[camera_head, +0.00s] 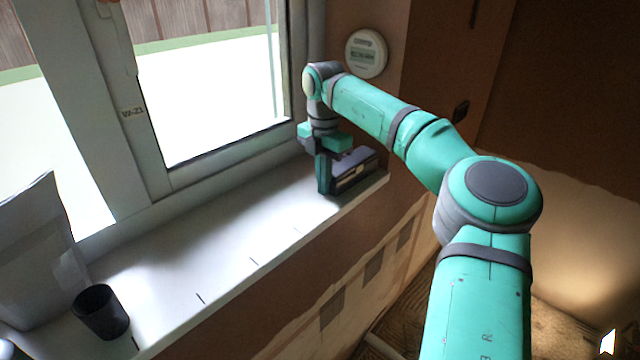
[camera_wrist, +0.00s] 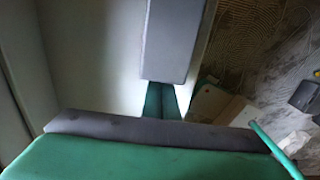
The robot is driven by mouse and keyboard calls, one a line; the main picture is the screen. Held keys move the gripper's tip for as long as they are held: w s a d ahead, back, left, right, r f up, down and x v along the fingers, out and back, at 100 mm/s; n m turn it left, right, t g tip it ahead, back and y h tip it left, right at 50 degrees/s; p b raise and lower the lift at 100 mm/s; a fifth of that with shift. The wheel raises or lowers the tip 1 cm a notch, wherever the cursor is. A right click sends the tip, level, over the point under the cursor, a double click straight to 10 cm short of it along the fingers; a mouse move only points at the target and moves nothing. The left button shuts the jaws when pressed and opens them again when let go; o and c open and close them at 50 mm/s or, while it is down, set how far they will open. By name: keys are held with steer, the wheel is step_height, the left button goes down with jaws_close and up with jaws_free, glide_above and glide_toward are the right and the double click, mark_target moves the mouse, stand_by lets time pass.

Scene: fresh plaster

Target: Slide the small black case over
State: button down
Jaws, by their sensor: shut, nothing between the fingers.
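The small black case (camera_head: 357,168) lies near the right end of the white windowsill (camera_head: 225,240), close to its front edge. In the wrist view its top (camera_wrist: 172,40) looks grey. My gripper (camera_head: 324,184) points down at the left end of the case, with its fingers shut and nothing between them. In the wrist view the green fingertips (camera_wrist: 162,102) are together at the near end of the case. They look very close to it or touching; I cannot tell which. My gripper partly hides the case's left end in the head view.
A black cup (camera_head: 101,312) and a grey bag (camera_head: 35,255) stand at the sill's left end. The middle of the sill is clear, with several short dark marks. The window frame (camera_head: 220,172) runs along the back. A round white device (camera_head: 366,54) hangs on the wall.

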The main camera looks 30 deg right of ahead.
steer(key=shift+s+a, duration=0.15)
steer(key=shift+a, duration=0.4)
steer(key=a, duration=0.1)
steer(key=s+a, duration=0.1)
steer(key=shift+a+r, duration=0.35)
steer(key=shift+r, duration=0.05)
step_height(320, 180, up, 9)
steer(key=shift+w, duration=0.2)
steer(key=shift+a+r, duration=0.1)
steer(key=shift+a, duration=0.05)
